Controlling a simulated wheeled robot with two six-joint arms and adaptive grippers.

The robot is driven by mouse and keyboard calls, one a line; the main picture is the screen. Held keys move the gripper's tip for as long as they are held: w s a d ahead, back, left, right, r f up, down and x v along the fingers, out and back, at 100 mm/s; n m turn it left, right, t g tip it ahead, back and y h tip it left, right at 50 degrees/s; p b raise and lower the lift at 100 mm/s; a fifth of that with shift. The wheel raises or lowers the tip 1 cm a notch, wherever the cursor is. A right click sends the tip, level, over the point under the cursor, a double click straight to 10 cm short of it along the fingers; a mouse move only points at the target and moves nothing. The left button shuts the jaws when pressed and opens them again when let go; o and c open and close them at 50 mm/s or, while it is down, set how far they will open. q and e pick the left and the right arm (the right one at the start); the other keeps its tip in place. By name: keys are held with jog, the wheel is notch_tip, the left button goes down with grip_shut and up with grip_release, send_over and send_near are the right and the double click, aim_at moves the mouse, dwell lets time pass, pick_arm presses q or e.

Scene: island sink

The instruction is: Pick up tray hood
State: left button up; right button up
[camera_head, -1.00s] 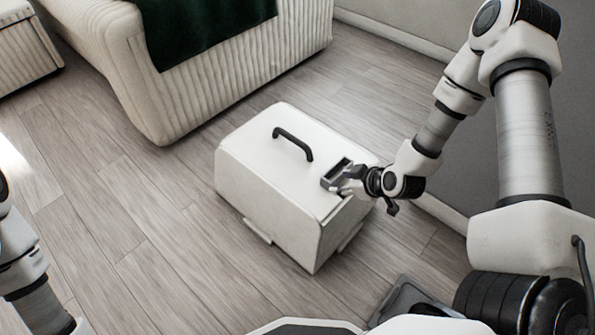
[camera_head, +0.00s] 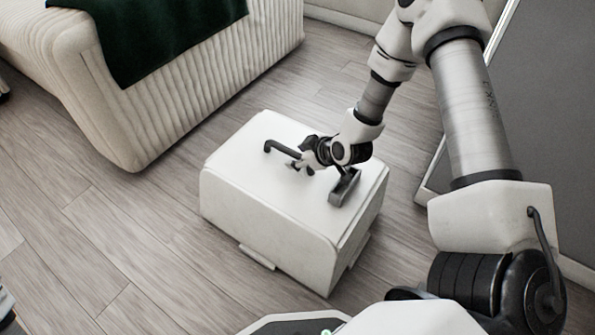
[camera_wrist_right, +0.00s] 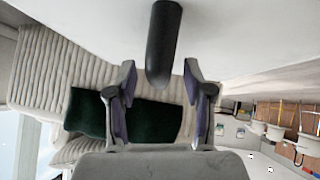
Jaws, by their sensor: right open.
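The tray hood is a white box (camera_head: 250,172) with rounded edges on the wood floor, its long black bar handle (camera_head: 280,149) on top. My left gripper is not in view.
A cream ribbed sofa (camera_head: 125,100) with a dark green throw (camera_head: 165,35) stands behind and left of the box. Bare wood floor (camera_head: 115,225) lies left of the box. A grey panel (camera_head: 535,130) stands at the right.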

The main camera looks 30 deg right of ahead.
jog(key=shift+w+f, duration=0.3)
jog(key=shift+f, duration=0.05)
jog(key=shift+r, duration=0.15)
grip_shut()
jog(key=shift+r, duration=0.1)
